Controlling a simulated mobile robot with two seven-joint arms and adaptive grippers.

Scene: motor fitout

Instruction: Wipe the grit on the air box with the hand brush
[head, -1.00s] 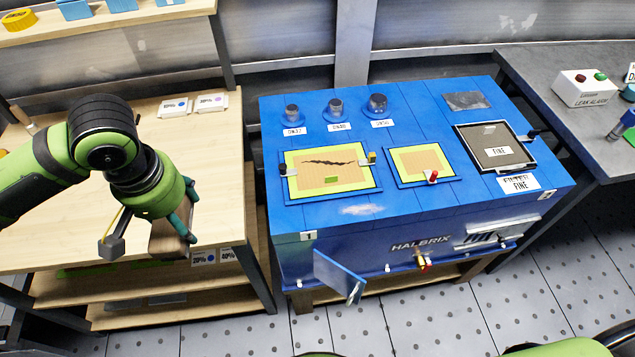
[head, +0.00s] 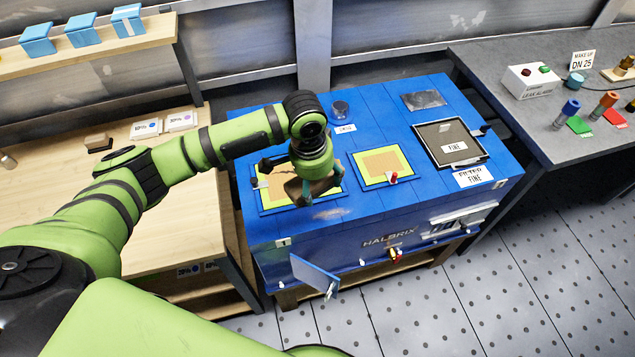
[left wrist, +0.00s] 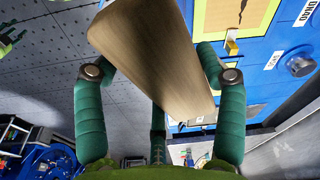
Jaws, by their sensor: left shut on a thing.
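The blue air box (head: 380,215) stands in the middle of the head view. A pale patch of grit (head: 331,213) lies on its top near the front edge. My left gripper (head: 310,190) is over the front left of the box top, beside the grit and in front of the left yellow-framed panel. It is shut on the wooden hand brush (left wrist: 150,50), which shows between its fingers in the left wrist view. The bristles are hidden, and I cannot tell whether they touch the box.
A yellow-framed panel (head: 383,165), a black-framed filter panel (head: 450,145) and a knob (head: 340,109) rise from the box top. A small blue door (head: 315,276) hangs open at the front. A wooden bench (head: 190,215) stands left, a grey bench (head: 540,115) right.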

